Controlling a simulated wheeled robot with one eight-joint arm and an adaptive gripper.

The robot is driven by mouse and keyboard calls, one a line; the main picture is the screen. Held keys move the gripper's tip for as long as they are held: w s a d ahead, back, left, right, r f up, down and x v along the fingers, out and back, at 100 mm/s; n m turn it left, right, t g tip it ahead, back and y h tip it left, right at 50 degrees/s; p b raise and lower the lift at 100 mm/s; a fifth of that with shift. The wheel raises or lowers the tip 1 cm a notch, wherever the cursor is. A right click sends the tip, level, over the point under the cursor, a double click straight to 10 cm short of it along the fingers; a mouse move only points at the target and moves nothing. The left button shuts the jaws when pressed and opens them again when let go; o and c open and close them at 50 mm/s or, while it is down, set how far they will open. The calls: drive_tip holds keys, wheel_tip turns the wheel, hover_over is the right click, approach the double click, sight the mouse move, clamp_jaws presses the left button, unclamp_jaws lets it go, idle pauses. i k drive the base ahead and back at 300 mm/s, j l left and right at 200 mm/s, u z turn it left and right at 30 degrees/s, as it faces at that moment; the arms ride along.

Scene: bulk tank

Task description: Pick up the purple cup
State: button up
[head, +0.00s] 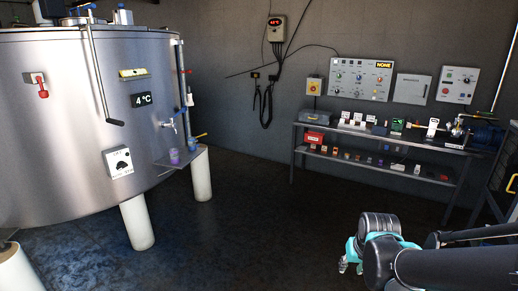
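The purple cup (174,156) stands on a small shelf (189,155) fixed to the side of the steel tank (70,130), just below a tap (169,125). It looks upright and small at this distance. My gripper (350,267), with teal parts, is at the lower right, pointing down, far from the cup. Its fingers are small and partly hidden by my arm, so I cannot tell whether they are open or shut. I see nothing held in it.
White tank legs (138,222) stand below the shelf. A two-level metal bench (379,139) with several small items is along the back wall, under control panels (361,77). The dark floor (250,220) between tank and bench is clear.

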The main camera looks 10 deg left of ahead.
sight(174, 153)
drive_tip(key=i+j+u, duration=0.15)
drive_tip(key=i, duration=0.6)
drive_tip(key=i+j+u, duration=0.1)
drive_tip(key=i, duration=0.6)
drive_tip(key=j, duration=0.15)
